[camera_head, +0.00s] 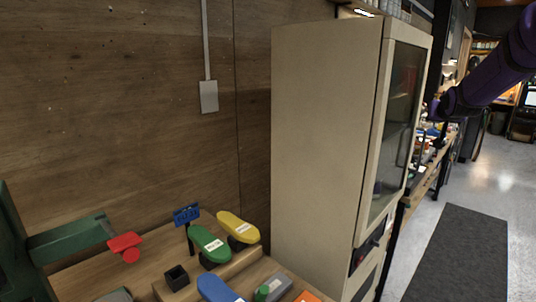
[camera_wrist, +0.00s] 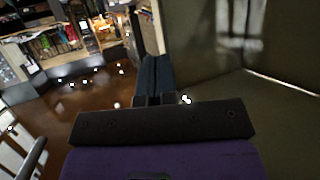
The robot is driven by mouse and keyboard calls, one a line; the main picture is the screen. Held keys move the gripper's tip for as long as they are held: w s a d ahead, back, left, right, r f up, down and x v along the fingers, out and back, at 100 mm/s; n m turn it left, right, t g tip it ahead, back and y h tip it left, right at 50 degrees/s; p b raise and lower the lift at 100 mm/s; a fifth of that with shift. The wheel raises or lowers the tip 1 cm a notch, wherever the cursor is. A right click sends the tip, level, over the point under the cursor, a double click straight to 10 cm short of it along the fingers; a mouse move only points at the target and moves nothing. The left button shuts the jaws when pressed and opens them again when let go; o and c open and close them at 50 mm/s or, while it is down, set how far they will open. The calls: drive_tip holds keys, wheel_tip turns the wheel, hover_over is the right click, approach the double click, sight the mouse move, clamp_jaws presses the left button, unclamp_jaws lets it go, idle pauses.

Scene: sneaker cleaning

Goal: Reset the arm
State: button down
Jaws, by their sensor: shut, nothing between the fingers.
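My gripper (camera_wrist: 153,82) shows in the wrist view with its dark fingers together and nothing between them. It points out over a brown, shiny floor, away from any object. In the head view my purple arm reaches in from the upper right edge, and its gripper end is not clearly seen there.
A tall beige cabinet (camera_head: 318,140) with a glass door stands in the middle. A wooden bench (camera_head: 85,278) at lower left holds green (camera_head: 209,243) and yellow (camera_head: 238,227) shoe-shaped pieces and a black box (camera_head: 177,277). A dark mat (camera_head: 458,255) lies on open floor at right.

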drive_tip(key=s+a+r+n+g+y, duration=0.1)
drive_tip(key=s+a+r+g+y, duration=0.1)
drive_tip(key=s+a, duration=0.8)
drive_tip(key=s+a+r+n+g+y, duration=0.1)
drive_tip(key=s+a+r+g, duration=0.35)
drive_tip(key=s, duration=1.05)
drive_tip(key=s+a+f, duration=0.3)
drive_tip(key=s, duration=0.5)
drive_tip(key=s+a+f+n+y, duration=0.1)
drive_tip(key=s+a+f, duration=0.2)
drive_tip(key=s, duration=0.5)
drive_tip(key=s+a+f, duration=0.3)
drive_tip(key=s, duration=0.5)
drive_tip(key=shift+n+g, duration=0.4)
drive_tip(key=shift+g, duration=0.05)
drive_tip(key=shift+f, duration=0.1)
